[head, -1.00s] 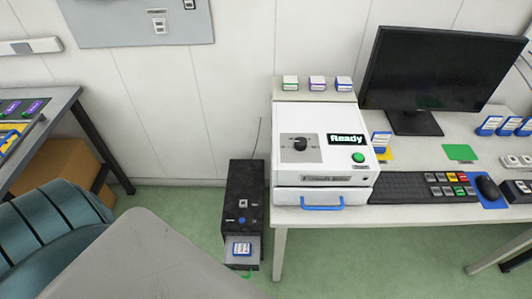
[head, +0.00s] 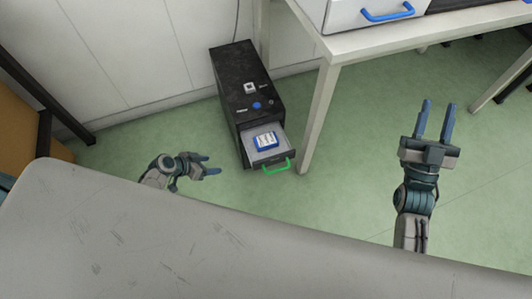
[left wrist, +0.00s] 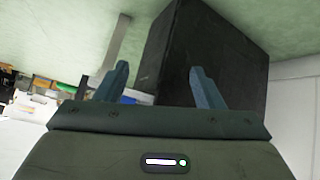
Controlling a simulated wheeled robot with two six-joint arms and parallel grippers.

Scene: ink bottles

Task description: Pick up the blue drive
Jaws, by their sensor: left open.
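The blue drive (head: 266,141) has a white label and lies flat in the pulled-out drawer (head: 283,157) of a black tower (head: 233,75) on the floor. The drawer has a green handle (head: 277,168). My left gripper (head: 213,165) is open and empty, left of the drawer and apart from it. In the left wrist view its two fingers (left wrist: 160,68) are spread, with the dark tower (left wrist: 213,40) behind them. A small blue and white patch there is too hidden to name. My right gripper (head: 438,103) is open and empty over the floor at the right.
A white table (head: 345,42) stands right of the tower, its leg (head: 318,120) close beside the drawer. A white box with a blue handle (head: 387,14) sits on it. Green floor is clear between the table leg and my right gripper.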

